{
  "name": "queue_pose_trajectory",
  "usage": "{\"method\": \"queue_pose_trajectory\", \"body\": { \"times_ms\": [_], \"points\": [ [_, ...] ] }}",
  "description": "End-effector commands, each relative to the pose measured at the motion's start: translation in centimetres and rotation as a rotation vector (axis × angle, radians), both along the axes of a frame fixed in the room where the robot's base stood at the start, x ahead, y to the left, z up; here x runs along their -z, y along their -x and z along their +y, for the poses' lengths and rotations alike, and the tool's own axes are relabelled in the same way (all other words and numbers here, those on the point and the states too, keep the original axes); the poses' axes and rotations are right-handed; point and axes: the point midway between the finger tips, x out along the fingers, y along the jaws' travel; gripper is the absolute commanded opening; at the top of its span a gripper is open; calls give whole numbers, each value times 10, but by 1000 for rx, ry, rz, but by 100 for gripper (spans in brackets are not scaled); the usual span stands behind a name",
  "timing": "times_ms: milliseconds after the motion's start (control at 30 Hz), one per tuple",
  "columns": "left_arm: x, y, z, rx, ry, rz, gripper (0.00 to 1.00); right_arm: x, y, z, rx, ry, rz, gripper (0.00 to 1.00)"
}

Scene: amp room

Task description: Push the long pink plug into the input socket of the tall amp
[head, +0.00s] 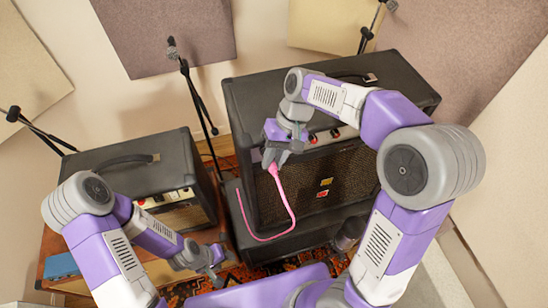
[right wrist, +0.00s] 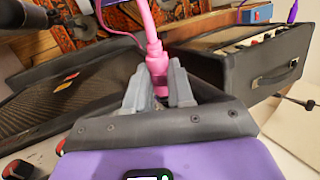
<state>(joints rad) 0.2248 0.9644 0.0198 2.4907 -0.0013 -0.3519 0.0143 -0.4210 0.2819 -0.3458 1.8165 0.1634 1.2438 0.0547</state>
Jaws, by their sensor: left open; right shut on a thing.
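The tall amp (head: 255,92) is a black box with a dark grille and a pale control strip (head: 348,131) along its upper front. My right gripper (head: 275,160) is in front of the left part of that strip. It is shut on the long pink plug (right wrist: 154,50), whose body shows between the fingers (right wrist: 159,85) in the right wrist view. A pink cable (head: 286,200) hangs from the plug down the amp's front. The plug's tip and the input socket are hidden or too small to tell. My left gripper (head: 213,262) is open and empty, low beside the smaller amp.
A smaller amp (head: 178,160) with a cream panel stands at the left on a wooden surface, near a blue box (head: 62,266). The pink cable lies across a black lower unit (head: 285,243) under the tall amp. Microphone stands (head: 196,95) rise behind. A patterned rug (head: 228,275) covers the floor.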

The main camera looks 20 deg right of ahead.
Motion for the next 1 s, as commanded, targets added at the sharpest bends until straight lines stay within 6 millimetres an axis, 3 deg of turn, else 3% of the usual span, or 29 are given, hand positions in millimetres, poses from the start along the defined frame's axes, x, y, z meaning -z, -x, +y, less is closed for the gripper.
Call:
{"method": "queue_pose_trajectory", "body": {
  "times_ms": [33, 200, 567, 1000],
  "points": [
    [0, 0, 0, 0, 0, 0, 50, 0, 0, 0, 0, 0, -1, 25],
    [0, 0, 0, 0, 0, 0, 50, 0, 0, 0, 0, 0, -1, 51],
    [-1, 0, 0, 0, 0, 0, 50, -5, -1, -2, 1, 0, -3, 52],
    [-8, 0, 0, 0, 0, 0, 50, -64, -13, -27, 3, -1, -3, 52]
  ]
}}
